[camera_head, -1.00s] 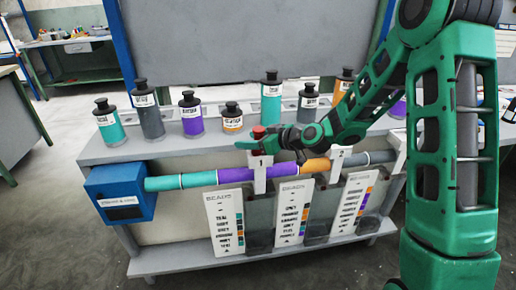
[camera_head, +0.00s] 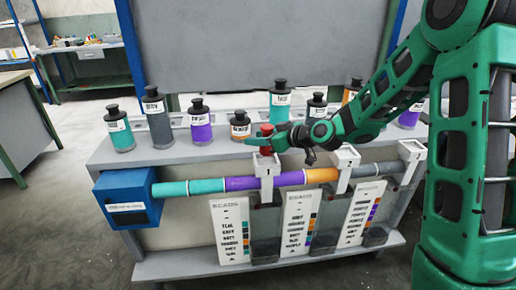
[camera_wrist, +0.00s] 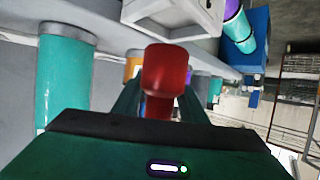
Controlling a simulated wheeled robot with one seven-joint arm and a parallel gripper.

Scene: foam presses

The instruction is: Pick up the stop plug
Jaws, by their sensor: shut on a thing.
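The stop plug is a red piece with a rounded, wider end; it shows in the head view (camera_head: 266,130) just above the first white bracket (camera_head: 265,167) on the pipe. My gripper (camera_head: 266,142) reaches in from the right and is shut on the plug. In the wrist view the red plug (camera_wrist: 166,72) sits between my two fingers (camera_wrist: 160,100), which hide part of it. A white bracket (camera_wrist: 172,15) shows at the top of the wrist view. I cannot tell whether the plug's lower end is clear of the bracket.
The pipe has teal (camera_head: 190,188), purple (camera_head: 240,183), orange and grey sections running from a blue box (camera_head: 127,198). Several labelled bottles, including a purple one (camera_head: 201,122), stand on the bench behind. Label boards (camera_head: 233,235) hang below the pipe. A grey panel rises behind.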

